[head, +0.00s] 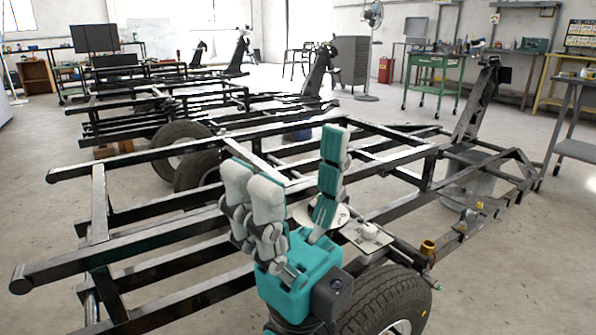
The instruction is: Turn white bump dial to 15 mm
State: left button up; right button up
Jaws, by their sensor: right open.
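My right gripper (291,160) stands in the lower middle of the head view, teal with white and dark finger pads. Its fingers point up and are spread apart, open and empty. Just right of its palm is a small white plate with a round white knob (368,231) on it, by the chassis rail above the tyre. A pale round disc (308,222) lies partly hidden behind the single right-hand finger. I cannot read any scale marks on either, so the dial's setting cannot be told. My left gripper is not in view.
A black chassis frame (160,156) runs across the view, its rails near my gripper. A tyre (385,298) lies low beside the hand. A brass-coloured fitting (427,248) stands right of the plate. Open floor (515,270) is at right; a green cart (433,75) stands behind.

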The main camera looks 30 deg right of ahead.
aim_at(369, 231)
jog(key=z, duration=1.45)
